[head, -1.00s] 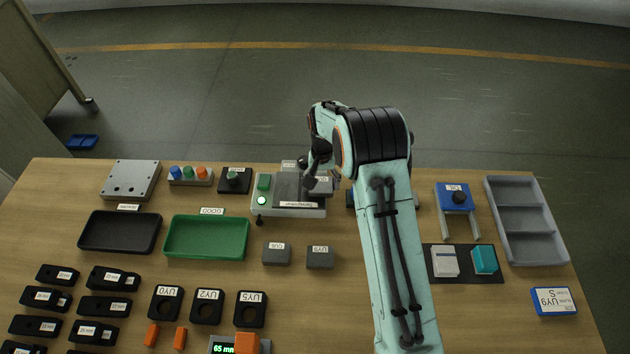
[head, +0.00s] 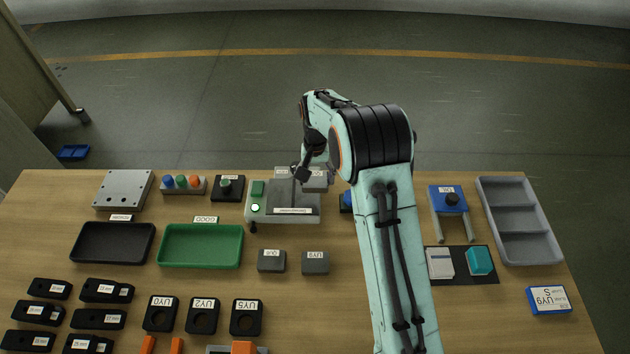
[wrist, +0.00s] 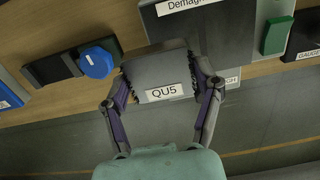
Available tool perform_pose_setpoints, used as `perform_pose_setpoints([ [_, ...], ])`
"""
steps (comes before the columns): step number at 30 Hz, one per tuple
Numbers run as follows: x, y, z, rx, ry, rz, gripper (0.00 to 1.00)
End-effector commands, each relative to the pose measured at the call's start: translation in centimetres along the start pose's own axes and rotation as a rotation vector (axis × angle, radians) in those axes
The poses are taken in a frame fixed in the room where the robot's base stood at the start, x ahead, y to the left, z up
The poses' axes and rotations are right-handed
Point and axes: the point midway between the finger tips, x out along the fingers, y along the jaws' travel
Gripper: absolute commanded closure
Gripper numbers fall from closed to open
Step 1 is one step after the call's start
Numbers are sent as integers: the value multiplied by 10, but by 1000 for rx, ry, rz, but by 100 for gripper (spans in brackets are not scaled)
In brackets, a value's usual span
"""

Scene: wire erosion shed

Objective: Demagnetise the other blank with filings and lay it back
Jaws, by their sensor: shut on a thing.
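My gripper (wrist: 166,88) is shut on a grey block labelled QU5 (wrist: 158,72), one finger on each side of it. In the head view the held block (head: 315,182) is at the back right of the demagnetiser (head: 270,213), partly hidden by my arm. The demagnetiser's dark top also shows in the wrist view (wrist: 205,28), beyond the block. Its green light is lit. Two more grey blocks lie in front of it, a left one (head: 271,261) and a right one (head: 315,262).
A green tray (head: 163,247) and a black tray (head: 76,244) lie to the left. A blue knob (wrist: 97,63) is close to the held block. A grey compartment tray (head: 482,190) stands at the far right. Bare table lies between the front blocks and the black parts.

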Motion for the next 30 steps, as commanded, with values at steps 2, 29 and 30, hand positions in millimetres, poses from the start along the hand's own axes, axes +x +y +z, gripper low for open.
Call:
perform_pose_setpoints([
  [2, -6, 0, -1, 0, 4, -1, 76],
  [29, -34, 0, 0, 0, 3, -1, 76],
  [30, -34, 0, 0, 0, 3, -1, 76],
])
